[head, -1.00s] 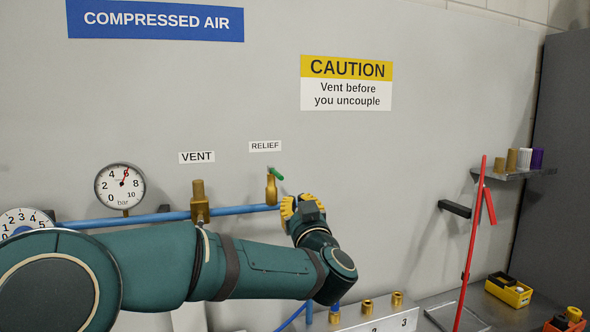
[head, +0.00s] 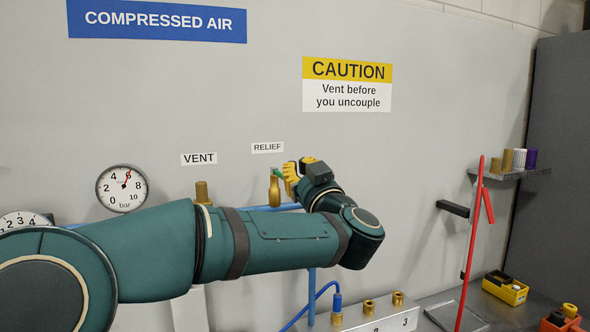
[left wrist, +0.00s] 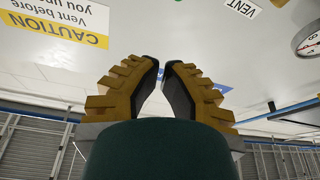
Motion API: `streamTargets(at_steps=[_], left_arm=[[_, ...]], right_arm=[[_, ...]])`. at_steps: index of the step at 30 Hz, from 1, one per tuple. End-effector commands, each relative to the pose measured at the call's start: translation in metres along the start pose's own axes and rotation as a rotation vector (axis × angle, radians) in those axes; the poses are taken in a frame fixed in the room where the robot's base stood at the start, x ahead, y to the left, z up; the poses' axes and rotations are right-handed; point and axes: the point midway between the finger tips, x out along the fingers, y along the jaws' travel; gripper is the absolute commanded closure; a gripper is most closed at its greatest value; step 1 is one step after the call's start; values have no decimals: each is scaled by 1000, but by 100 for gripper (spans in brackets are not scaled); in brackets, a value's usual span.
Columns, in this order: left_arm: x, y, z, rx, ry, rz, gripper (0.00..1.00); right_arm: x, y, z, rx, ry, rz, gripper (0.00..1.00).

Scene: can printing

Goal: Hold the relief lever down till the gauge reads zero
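The relief lever (head: 278,171) is a small green handle on a brass valve (head: 274,190) under the RELIEF label in the head view. My left gripper (head: 288,174), with yellow fingers, is right beside the lever's end; I cannot tell whether they touch. In the left wrist view the gripper's fingertips (left wrist: 161,62) nearly meet, with nothing seen between them. The round pressure gauge (head: 122,188) has a red needle pointing near 6 bar; part of it also shows in the left wrist view (left wrist: 308,40). My right gripper is out of view.
My left arm covers much of the blue pipe (head: 270,208) and the lower brass vent fitting (head: 202,192). A red pole (head: 472,245) and a shelf (head: 510,174) with small cylinders are at right.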

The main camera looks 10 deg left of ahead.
Motion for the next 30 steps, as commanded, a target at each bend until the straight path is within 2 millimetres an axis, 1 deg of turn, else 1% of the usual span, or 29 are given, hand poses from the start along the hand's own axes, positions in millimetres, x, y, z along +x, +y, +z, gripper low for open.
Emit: streamTargets(at_steps=[9, 14, 18, 21, 25, 30], left_arm=[[60, 0, -2, 1, 0, -3, 100], [91, 0, -1, 1, 0, -2, 100], [82, 0, 21, 4, -2, 1, 100], [79, 0, 30, 2, -1, 1, 100], [76, 0, 36, 1, 0, 1, 100], [76, 0, 38, 0, 0, 1, 100]], right_arm=[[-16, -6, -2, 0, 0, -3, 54], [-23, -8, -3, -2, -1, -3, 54], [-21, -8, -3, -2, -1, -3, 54], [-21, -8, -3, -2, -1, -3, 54], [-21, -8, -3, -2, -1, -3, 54], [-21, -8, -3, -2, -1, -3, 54]])
